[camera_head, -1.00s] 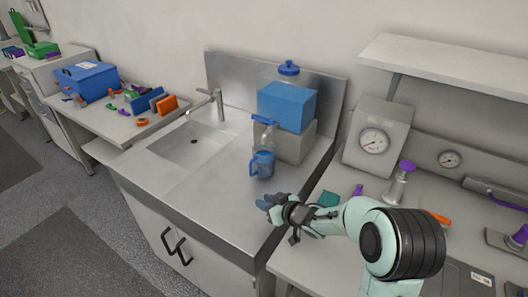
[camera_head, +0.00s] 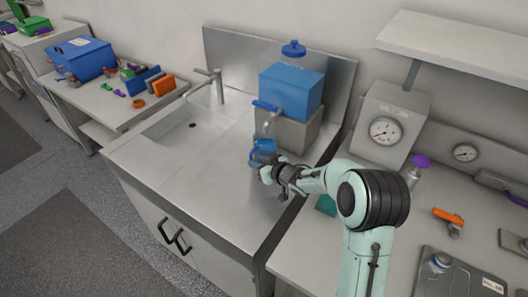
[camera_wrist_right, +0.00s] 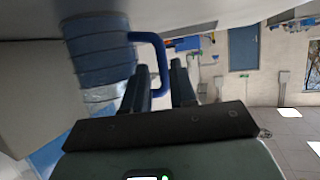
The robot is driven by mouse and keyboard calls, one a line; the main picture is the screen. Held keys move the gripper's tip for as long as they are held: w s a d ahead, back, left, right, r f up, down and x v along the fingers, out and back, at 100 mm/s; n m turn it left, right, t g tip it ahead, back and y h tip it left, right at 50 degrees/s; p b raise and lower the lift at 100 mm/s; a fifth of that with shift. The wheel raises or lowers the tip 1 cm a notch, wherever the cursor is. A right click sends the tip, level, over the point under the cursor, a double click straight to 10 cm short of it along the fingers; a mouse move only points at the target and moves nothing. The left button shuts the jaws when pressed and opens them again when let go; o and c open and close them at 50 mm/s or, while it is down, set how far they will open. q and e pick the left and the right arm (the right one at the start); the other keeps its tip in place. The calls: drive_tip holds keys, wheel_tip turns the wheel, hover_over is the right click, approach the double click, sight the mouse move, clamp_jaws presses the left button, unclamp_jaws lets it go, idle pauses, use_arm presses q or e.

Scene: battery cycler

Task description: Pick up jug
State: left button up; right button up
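The blue, see-through jug (camera_head: 262,152) stands on the steel counter, under the tap of the dispenser. My right gripper (camera_head: 268,173) is right at the jug's near side and covers part of it. In the right wrist view the jug (camera_wrist_right: 97,50) fills the upper left, with its blue handle (camera_wrist_right: 163,62) sticking out to the right. My right gripper's two dark fingers (camera_wrist_right: 165,72) are apart, and the outer bar of the handle shows between them. I cannot tell whether either finger touches it. My left gripper is not in view.
The blue dispenser (camera_head: 291,92) sits on a grey block (camera_head: 298,137) just behind the jug. A sink (camera_head: 185,125) with a faucet (camera_head: 214,84) lies to the left. The counter front (camera_head: 215,190) is clear. A gauge box (camera_head: 388,125) stands on the right bench.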

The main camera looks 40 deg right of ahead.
drive_tip(key=p+x, duration=0.1)
drive_tip(key=x, duration=0.5)
drive_tip(key=shift+a, duration=0.15)
drive_tip(key=shift+s, duration=0.1)
clamp_jaws()
drive_tip(key=shift+r, duration=0.15)
idle(1.0)
